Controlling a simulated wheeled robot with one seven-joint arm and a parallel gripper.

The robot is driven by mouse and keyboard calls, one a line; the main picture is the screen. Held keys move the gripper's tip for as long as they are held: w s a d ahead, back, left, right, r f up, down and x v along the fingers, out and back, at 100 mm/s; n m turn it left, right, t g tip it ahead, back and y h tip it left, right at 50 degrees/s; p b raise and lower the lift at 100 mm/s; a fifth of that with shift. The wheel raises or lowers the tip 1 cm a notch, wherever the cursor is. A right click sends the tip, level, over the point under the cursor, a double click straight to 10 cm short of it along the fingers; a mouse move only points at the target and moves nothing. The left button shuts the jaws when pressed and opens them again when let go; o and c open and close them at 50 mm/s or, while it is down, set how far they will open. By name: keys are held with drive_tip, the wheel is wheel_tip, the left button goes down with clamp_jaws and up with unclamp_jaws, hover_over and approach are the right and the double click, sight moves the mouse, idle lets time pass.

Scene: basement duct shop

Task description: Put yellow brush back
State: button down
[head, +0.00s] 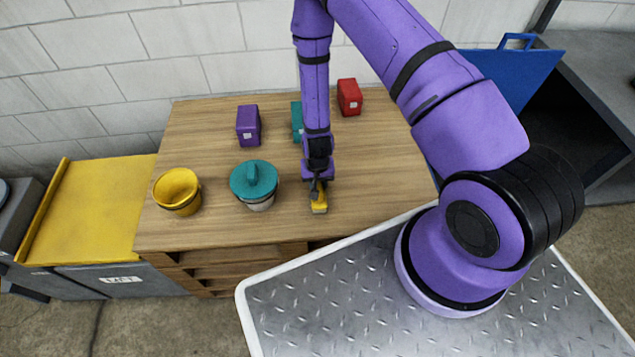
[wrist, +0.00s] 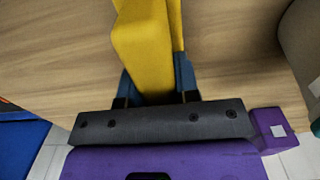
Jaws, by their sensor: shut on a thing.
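My gripper (head: 318,186) is shut on the yellow brush (head: 320,203) near the front edge of the wooden bench top. The yellow brush (wrist: 150,45) also shows in the wrist view, between the two dark blue fingers of my gripper (wrist: 157,85). Its far end runs out of the top of that view. I cannot tell whether the brush touches the bench top or is a little above it.
The wooden bench (head: 215,140) bears a yellow bucket (head: 178,191), a teal-lidded pot (head: 254,185), a purple box (head: 248,125), a partly hidden teal box (head: 297,121) and a red box (head: 349,97). A yellow-topped bin (head: 85,215) stands left. A blue panel (head: 515,75) is at right.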

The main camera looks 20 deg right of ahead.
drive_tip(key=shift+f, duration=0.2)
drive_tip(key=c, duration=0.8)
unclamp_jaws()
drive_tip(key=shift+f, duration=0.1)
drive_tip(key=shift+c, duration=0.2)
wheel_tip(320, 180, up, 12)
drive_tip(key=shift+r, duration=0.1)
